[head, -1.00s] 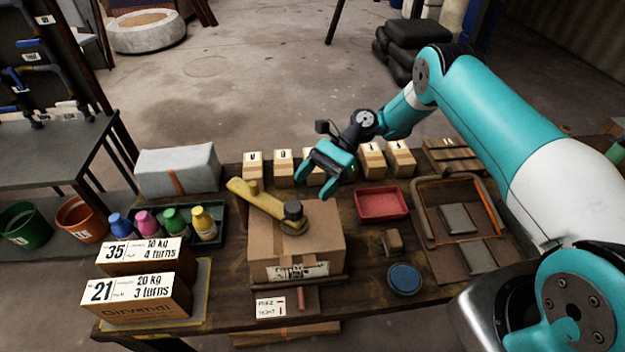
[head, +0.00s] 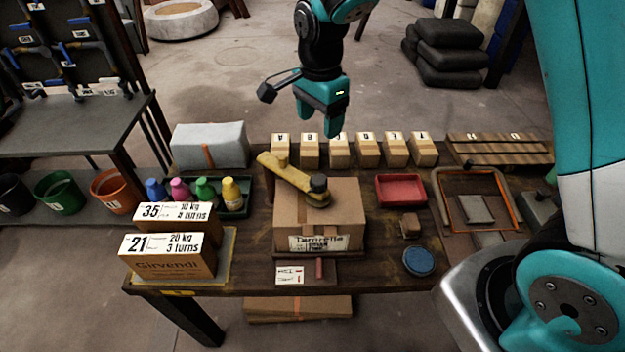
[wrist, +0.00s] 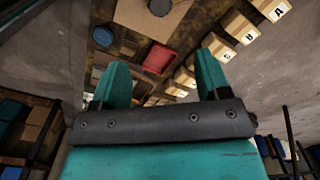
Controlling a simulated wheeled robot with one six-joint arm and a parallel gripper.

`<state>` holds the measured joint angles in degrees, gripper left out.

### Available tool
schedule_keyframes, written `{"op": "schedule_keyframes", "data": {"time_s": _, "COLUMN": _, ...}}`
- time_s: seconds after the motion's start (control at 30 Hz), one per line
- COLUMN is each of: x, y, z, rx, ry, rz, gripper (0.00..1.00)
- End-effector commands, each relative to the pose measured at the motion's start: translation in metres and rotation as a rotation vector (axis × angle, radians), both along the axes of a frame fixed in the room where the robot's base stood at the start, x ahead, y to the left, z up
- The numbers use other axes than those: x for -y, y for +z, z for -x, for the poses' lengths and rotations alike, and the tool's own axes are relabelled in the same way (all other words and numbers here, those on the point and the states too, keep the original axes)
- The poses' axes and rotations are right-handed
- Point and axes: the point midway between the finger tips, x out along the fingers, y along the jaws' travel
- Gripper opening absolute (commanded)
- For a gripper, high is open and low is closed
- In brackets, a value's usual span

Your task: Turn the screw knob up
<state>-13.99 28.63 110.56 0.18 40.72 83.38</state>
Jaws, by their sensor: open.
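A black screw knob (head: 319,184) sits at the right end of a yellow clamp (head: 292,177), which lies across the top of a cardboard box (head: 335,213). The box stands on a wooden base near the front of the bench. A black round knob (wrist: 159,6) also shows at the top of the wrist view, cut by the frame edge. My gripper (head: 318,122) is open and empty, pointing down behind and above the box, apart from the knob. Its two spread fingers show in the wrist view (wrist: 163,55) with nothing between them.
Several small lettered boxes (head: 340,150) line the bench's back edge. A red tray (head: 401,189) and a blue disc (head: 418,261) lie right of the box. Coloured bottles (head: 205,190) and two labelled weight boxes (head: 170,255) stand left. The air above the clamp is clear.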

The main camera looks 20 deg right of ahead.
Motion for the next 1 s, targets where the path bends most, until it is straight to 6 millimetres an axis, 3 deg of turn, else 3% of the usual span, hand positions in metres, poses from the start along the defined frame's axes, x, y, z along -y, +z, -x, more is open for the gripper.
{"op": "schedule_keyframes", "data": {"time_s": 0.17, "x": 0.003, "y": -0.027, "z": 0.001, "rx": -0.009, "ry": -0.005, "rz": 0.001, "gripper": 0.69}}
{"op": "schedule_keyframes", "data": {"time_s": 0.7, "x": 0.001, "y": -0.144, "z": 0.001, "rx": -0.007, "ry": -0.003, "rz": -0.001, "gripper": 0.69}}
{"op": "schedule_keyframes", "data": {"time_s": 1.0, "x": 0.000, "y": -0.169, "z": 0.000, "rx": -0.003, "ry": -0.002, "rz": -0.002, "gripper": 0.69}}
